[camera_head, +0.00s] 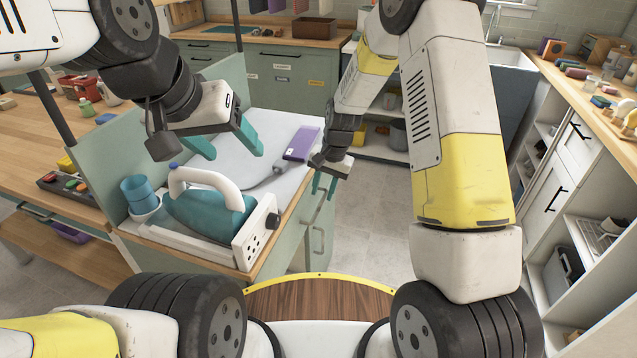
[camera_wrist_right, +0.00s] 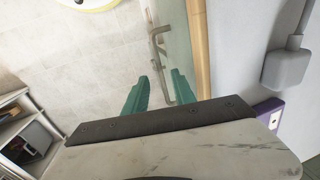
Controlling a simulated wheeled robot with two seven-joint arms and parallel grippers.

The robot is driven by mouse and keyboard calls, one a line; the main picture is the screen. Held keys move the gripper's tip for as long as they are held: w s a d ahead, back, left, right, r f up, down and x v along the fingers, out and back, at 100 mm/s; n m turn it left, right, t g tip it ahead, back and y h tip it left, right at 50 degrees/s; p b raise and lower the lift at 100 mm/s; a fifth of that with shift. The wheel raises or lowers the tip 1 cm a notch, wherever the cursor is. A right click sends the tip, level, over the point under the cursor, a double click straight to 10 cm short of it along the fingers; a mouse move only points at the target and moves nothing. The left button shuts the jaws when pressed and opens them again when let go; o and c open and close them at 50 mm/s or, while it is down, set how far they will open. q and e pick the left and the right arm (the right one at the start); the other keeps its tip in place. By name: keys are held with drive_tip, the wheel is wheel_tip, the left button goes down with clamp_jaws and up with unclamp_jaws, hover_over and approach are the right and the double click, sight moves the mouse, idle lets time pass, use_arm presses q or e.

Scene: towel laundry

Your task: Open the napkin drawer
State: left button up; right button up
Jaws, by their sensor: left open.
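A pale green front (camera_wrist_right: 178,40) with a metal bar handle (camera_wrist_right: 158,48) lies ahead of my right gripper (camera_wrist_right: 160,84) in the right wrist view. The handle's near end shows between the two teal fingers, which stand apart. I cannot tell whether they touch it. In the head view my right gripper (camera_head: 325,184) is low beside the green cabinet (camera_head: 297,253) under the ironing counter. No label is readable on this front, so I cannot tell whether it is the napkin drawer. My left gripper (camera_head: 225,143) is open and empty above the counter.
A teal iron (camera_head: 205,213) and a blue cup (camera_head: 138,190) stand on the counter near the left gripper. A purple-ended device (camera_head: 301,144) lies near the counter's right edge. Labelled drawers (camera_head: 282,67) are at the back. Floor (camera_head: 372,215) right of the cabinet is clear.

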sight(318, 209)
drive_tip(key=f, duration=0.4)
drive_tip(key=a+f, duration=0.1)
drive_tip(key=f, duration=0.1)
drive_tip(key=shift+w, duration=0.2)
clamp_jaws()
idle(1.1)
